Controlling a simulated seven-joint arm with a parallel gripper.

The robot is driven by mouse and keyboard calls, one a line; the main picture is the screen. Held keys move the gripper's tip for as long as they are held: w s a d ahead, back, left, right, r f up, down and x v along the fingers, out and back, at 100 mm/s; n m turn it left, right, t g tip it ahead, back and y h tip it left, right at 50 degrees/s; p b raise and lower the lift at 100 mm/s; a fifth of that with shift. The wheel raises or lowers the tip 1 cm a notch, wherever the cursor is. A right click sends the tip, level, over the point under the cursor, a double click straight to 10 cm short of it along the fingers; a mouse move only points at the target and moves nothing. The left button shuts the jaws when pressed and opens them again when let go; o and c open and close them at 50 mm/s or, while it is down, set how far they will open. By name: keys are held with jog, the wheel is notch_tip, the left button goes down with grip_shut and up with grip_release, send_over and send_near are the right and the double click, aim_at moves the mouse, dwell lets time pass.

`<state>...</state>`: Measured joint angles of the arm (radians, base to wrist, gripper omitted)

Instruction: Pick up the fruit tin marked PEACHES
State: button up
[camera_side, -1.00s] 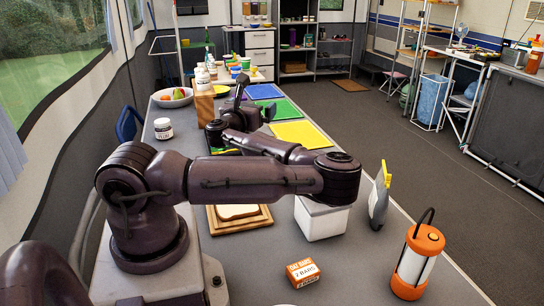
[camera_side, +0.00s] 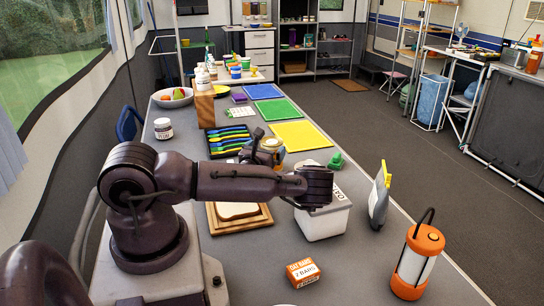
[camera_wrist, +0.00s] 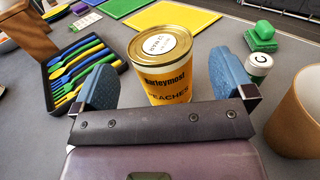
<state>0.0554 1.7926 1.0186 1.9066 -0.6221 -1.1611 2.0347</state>
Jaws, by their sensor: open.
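The fruit tin (camera_wrist: 168,85) stands upright on the grey counter in the wrist view. It has a yellow-orange label reading PEACHES and a gold lid with a white disc. My gripper (camera_wrist: 163,76) is open, with one blue finger to the left of the tin and the other to its right. Its lower front is partly hidden by the gripper's dark bar. I cannot tell whether either finger touches it. In the side view my gripper (camera_side: 263,156) is low over the counter beyond my forearm, and the tin is mostly hidden there.
A tray of coloured cutlery (camera_wrist: 55,72) lies close left of the gripper. A brown cup (camera_wrist: 297,115), a small green-capped container (camera_wrist: 259,66) and a green object (camera_wrist: 262,36) stand to the right. A white lidded box (camera_side: 322,220) and bread board (camera_side: 238,227) are near my arm.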

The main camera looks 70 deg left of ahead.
aim_at(272, 141)
jog(key=shift+x, duration=2.65)
jog(key=shift+f, duration=0.1)
jog(key=c, duration=1)
jog(key=shift+c, duration=0.9)
